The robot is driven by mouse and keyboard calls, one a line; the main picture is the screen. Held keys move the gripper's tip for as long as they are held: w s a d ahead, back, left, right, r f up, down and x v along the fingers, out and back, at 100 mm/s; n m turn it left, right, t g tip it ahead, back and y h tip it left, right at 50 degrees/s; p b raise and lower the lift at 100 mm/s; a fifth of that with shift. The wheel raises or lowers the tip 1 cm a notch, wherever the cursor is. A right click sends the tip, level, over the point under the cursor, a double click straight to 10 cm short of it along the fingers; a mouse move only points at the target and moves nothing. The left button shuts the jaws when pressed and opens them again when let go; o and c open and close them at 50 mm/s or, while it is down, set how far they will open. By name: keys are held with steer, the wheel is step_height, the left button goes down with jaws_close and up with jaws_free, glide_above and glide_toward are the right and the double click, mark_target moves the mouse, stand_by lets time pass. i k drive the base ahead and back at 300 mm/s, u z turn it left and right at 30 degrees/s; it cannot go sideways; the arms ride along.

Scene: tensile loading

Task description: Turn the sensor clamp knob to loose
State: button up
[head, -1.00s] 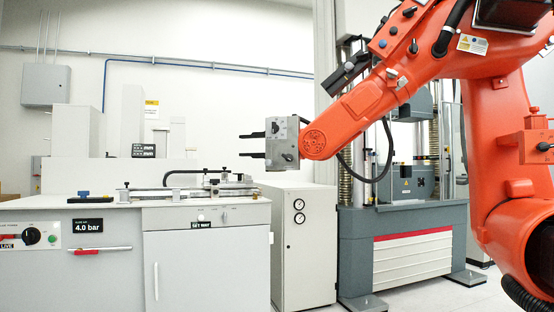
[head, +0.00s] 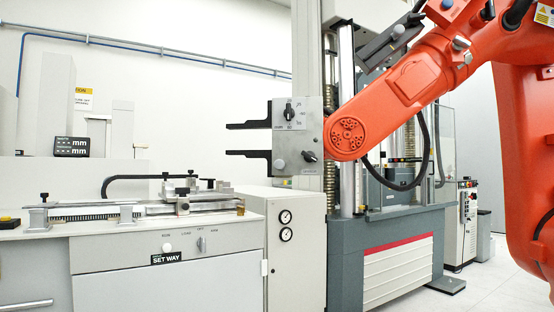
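My gripper (head: 230,139) shows in the head view as two dark parallel prongs pointing left, with a clear gap between them and nothing held. They extend from a grey block at the end of my orange arm, above and right of the bench. A measuring slide (head: 130,209) with small black knobs (head: 182,192) and a curved black handle lies on the bench top. Below it, the bench front has a white round button (head: 167,247) and a small grey switch knob (head: 202,244). I cannot tell which knob is the sensor clamp knob, or its setting.
A grey cabinet with two gauges (head: 286,217) stands right of the bench. The tall test machine (head: 400,245) stands behind my arm. A digital display in mm (head: 72,147) sits at the left. Open floor (head: 490,290) shows at the lower right.

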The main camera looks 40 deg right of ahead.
mark_target(309, 157)
steer(key=i, duration=1.05)
steer(key=z, duration=2.1)
